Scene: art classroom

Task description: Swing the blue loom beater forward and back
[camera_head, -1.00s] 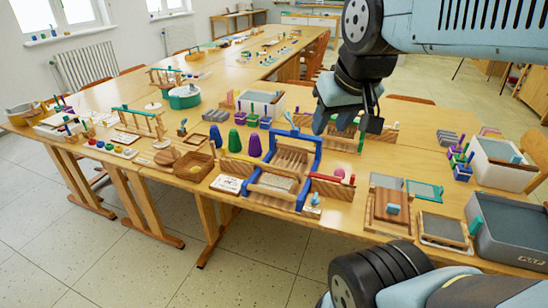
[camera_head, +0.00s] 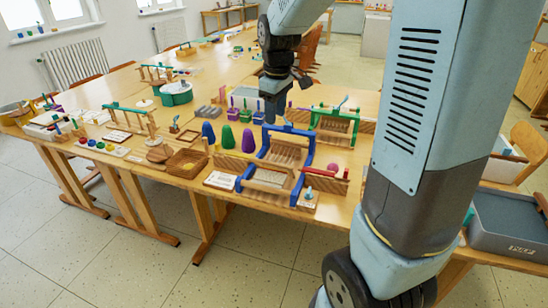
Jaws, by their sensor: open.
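The blue loom (camera_head: 240,184) stands on the front table, with wooden slats and a pale woven panel inside its blue frame. Its blue beater (camera_head: 294,131) stands upright across the loom's middle and back, with a crossbar at the top. My gripper (camera_head: 270,118) points down at the back left end of this crossbar, its fingers close above or behind it. I cannot tell if they touch. The fingers are dark and seen nearly edge-on; they hold nothing that I can see. My arm comes from the upper right.
A green loom (camera_head: 336,121) stands behind right. A red-handled piece (camera_head: 325,174) lies right of the blue loom. A grey bin (camera_head: 510,222) is at far right.

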